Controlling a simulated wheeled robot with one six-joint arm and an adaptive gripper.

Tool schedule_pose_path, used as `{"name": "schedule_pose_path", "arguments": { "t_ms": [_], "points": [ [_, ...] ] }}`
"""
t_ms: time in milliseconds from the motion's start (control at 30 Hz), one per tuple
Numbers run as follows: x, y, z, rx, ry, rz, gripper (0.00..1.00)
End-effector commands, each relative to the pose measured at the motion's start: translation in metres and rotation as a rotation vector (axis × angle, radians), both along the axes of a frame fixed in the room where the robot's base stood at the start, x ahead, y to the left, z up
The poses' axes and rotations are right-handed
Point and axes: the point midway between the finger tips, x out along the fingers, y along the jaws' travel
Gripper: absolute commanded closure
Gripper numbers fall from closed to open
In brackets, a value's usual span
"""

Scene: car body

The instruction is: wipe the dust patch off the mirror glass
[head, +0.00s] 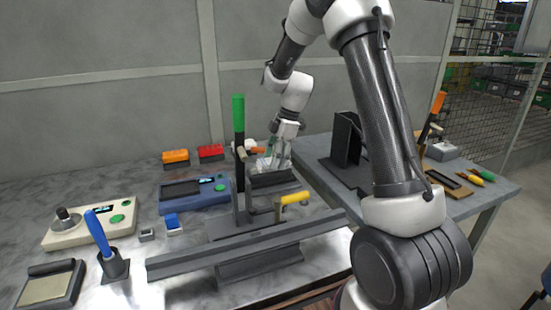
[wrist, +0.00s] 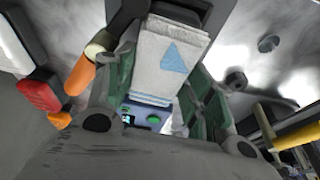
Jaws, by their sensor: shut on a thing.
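My gripper (head: 274,163) is over the back of the left bench, beside the tall green-handled clamp. In the wrist view its two green-padded fingers (wrist: 160,95) are shut on a folded white cloth (wrist: 163,50) with a blue triangle on it and blue stripes along one edge. The cloth is small and mostly hidden by the fingers in the head view. A dark grey block or tray (head: 272,182) lies just below the gripper; I cannot tell whether the cloth touches it. I cannot make out the mirror glass or a dust patch in either view.
A blue device (head: 194,193) is left. A dark upright bracket (head: 346,140) stands on the right table.

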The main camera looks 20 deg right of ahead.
Motion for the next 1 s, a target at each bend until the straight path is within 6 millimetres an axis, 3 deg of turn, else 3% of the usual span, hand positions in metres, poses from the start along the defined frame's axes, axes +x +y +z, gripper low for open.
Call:
{"name": "schedule_pose_path", "arguments": {
  "t_ms": [300,567,1000],
  "points": [
    [-0.002,0.033,-0.002,0.002,0.007,0.003,0.66],
    [-0.002,0.043,-0.001,0.002,0.008,0.001,0.66],
    [-0.002,0.078,0.002,0.002,0.006,0.002,0.66]
  ]
}}
